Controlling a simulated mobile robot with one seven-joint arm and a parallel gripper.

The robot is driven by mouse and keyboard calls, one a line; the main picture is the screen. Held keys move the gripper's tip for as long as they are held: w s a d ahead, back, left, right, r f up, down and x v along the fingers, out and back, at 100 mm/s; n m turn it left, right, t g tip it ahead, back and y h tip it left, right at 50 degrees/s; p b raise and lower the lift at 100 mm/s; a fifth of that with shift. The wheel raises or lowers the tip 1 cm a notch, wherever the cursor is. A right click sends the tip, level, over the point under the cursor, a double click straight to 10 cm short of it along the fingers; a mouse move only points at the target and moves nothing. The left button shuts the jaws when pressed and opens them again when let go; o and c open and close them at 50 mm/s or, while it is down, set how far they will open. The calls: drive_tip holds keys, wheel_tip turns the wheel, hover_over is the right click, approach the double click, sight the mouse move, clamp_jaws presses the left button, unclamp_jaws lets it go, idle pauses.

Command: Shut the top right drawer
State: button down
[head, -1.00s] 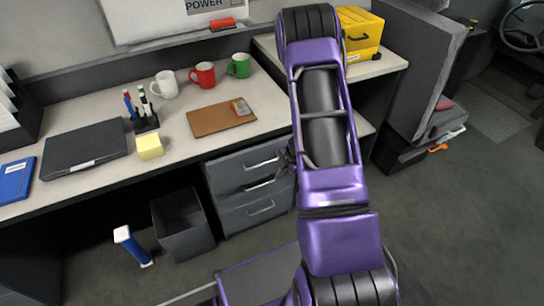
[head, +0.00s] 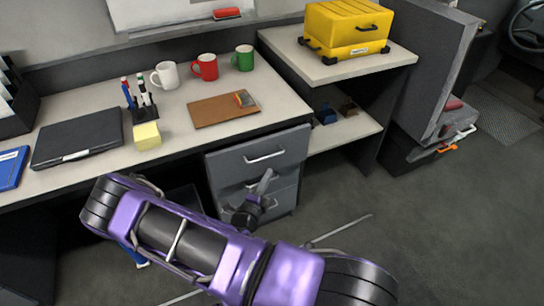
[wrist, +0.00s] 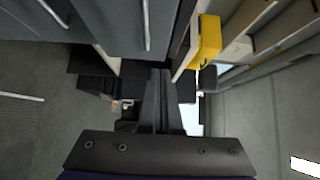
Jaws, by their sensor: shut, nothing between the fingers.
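The grey drawer unit (head: 285,205) stands under the right end of the desk. In the wrist view, drawer fronts with bar handles (wrist: 147,25) fill the upper left, seen sideways. My gripper (head: 267,178) is in front of the drawer unit, below the top handle, and covers part of the lower drawers. In the wrist view its fingers (wrist: 160,75) are together and empty. I cannot tell whether they touch a front.
The desk top (head: 190,155) above holds mugs, a clipboard and a laptop (head: 78,137). A side shelf with a yellow case (head: 345,30) stands right of the drawers. The floor (head: 420,220) on the right is open. A bin is mostly hidden behind my arm.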

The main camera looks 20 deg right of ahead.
drive_tip(key=b, duration=0.1)
approach(277, 141)
drive_tip(key=d, duration=0.3)
drive_tip(key=w, duration=0.1)
drive_tip(key=w+d, duration=0.1)
drive_tip(key=w, duration=0.1)
drive_tip(key=shift+b, duration=0.35)
drive_tip(key=shift+w+a+r, duration=0.1)
drive_tip(key=shift+w, duration=0.5)
